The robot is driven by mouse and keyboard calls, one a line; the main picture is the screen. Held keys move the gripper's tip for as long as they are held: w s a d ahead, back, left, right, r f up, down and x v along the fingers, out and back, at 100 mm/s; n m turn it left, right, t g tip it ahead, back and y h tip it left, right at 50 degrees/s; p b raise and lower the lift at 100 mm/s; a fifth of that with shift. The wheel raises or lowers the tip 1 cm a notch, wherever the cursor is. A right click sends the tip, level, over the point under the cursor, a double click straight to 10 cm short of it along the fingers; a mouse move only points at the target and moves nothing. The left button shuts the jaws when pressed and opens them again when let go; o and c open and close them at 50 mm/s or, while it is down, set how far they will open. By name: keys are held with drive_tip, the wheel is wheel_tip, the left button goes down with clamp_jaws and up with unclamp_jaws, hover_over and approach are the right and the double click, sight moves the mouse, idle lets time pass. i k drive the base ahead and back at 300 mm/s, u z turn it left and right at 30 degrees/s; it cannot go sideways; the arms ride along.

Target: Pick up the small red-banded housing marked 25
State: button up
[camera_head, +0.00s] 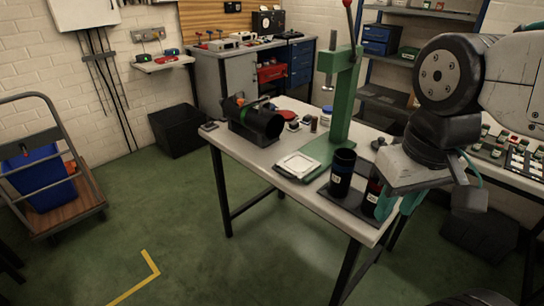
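A small black housing with a red band (374,190) and a pale label stands upright on a dark tray (350,207) at the table's front right. The label is too small to read. Beside it, to the left, stands a taller black cylinder (341,172), also with a pale label. My gripper (398,204), with green fingers, points down at the right of the red-banded housing and overlaps its right side in the picture. I cannot tell whether the fingers touch it or how far apart they are.
A green press (343,95) with a red-knobbed lever rises behind the cylinders. The green floor (190,225) in front is clear.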

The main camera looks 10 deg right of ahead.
sight(372, 192)
drive_tip(key=z, duration=1.65)
drive_tip(key=k, duration=0.45)
drive_tip(key=z, duration=0.15)
